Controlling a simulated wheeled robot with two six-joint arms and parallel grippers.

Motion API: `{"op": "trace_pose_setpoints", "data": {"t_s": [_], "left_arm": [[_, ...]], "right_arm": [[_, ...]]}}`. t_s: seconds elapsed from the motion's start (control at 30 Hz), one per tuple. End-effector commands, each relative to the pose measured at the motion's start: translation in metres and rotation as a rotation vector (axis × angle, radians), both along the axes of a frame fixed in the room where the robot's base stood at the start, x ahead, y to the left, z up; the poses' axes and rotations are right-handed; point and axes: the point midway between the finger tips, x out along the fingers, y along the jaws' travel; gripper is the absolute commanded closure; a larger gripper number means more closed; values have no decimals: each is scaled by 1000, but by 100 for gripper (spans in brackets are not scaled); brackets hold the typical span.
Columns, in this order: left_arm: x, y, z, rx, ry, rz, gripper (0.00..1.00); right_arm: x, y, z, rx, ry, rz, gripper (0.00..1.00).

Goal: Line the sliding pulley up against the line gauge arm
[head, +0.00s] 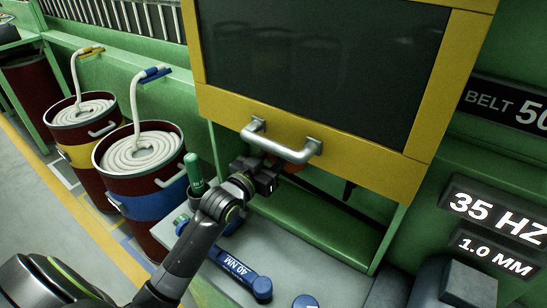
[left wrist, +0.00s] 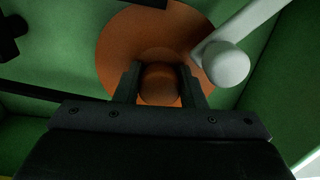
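An orange disc with a round knob, which looks like the sliding pulley (left wrist: 125,40), fills the upper middle of the left wrist view. A bit of orange (head: 293,166) shows below the yellow-framed panel in the head view. My left gripper (left wrist: 160,75) has its fingers on both sides of the knob, seemingly pressed on it; in the head view the gripper (head: 265,172) is under the panel's metal handle. A pale round-ended rod (left wrist: 228,62), likely the line gauge arm, overlaps the disc's right edge in the picture; I cannot tell whether they touch. My right gripper is not seen.
The yellow-framed panel (head: 385,172) with its handle (head: 282,147) hangs just above my left gripper. A blue "40 NM" wrench (head: 238,270) and a green-capped bottle (head: 193,172) are on the grey ledge (head: 325,275). Two drums of coiled pale sliver (head: 140,155) stand at left.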

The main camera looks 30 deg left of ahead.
Motion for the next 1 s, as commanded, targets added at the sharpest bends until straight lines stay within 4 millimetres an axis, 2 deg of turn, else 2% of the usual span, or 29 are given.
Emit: {"op": "trace_pose_setpoints", "data": {"t_s": [0.03,0.2,0.53,0.77,0.8,0.93,1.0], "left_arm": [[0,0,0,0,0,0,81],[0,0,0,0,0,0,100],[-16,2,1,0,4,-1,100],[-15,2,0,0,1,-2,100],[-15,2,0,0,1,-1,59],[-15,2,0,0,1,-1,42],[-15,2,0,0,1,-1,42]], "right_arm": [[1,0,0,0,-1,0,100],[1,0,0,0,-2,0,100],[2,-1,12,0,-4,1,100],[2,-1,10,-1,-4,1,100],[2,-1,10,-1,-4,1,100],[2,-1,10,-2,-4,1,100],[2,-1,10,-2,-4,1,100]]}}
